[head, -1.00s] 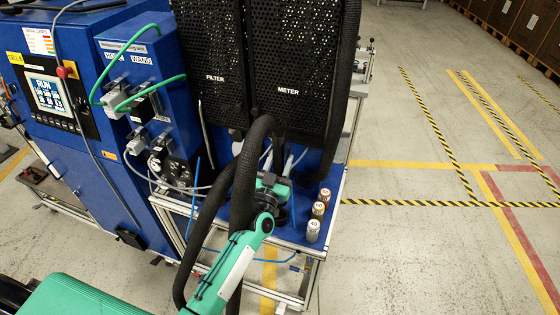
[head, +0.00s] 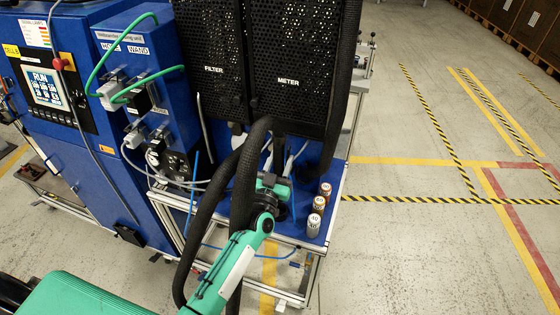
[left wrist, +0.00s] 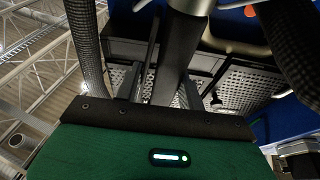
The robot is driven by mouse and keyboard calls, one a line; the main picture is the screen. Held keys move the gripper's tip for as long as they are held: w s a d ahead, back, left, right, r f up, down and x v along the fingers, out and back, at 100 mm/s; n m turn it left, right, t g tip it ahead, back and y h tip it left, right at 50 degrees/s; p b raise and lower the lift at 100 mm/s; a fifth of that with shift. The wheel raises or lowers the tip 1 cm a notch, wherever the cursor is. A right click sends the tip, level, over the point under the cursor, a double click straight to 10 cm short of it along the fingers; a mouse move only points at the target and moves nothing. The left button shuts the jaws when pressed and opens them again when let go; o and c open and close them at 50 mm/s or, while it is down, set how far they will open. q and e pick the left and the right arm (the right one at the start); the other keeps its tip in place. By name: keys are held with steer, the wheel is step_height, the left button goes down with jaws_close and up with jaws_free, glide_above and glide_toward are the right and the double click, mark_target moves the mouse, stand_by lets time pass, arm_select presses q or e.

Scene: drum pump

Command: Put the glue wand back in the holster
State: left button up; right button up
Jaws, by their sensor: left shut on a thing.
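My left arm reaches up from the bottom of the head view to the left gripper (head: 270,187), beside the thick black hoses below the perforated cabinet. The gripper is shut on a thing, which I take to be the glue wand. Its fingertips and most of what they hold are hidden by the wrist and hoses. In the left wrist view, a dark shaft, likely the glue wand (left wrist: 180,60), stands out in front of the green gripper body, with a metallic part at the top edge. I cannot make out the holster. My right gripper is not in view.
The perforated cabinet (head: 285,60) stands behind the gripper. Black hoses (head: 205,220) loop close to my arm. Several small cans (head: 316,215) stand on the blue deck to the right. A blue control cabinet (head: 80,140) is at left. The floor at right is open.

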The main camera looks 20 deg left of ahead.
mark_target(280, 173)
arm_select(q)
steer(key=shift+f, duration=0.35)
steer(key=shift+f+b, duration=0.45)
steer(key=shift+b, duration=0.15)
steer(key=shift+f+b, duration=0.9)
steer(key=shift+f, duration=0.3)
steer(key=o, duration=0.8)
steer(key=shift+f, duration=0.15)
steer(key=shift+c, duration=0.2)
steer(key=shift+s, duration=0.1)
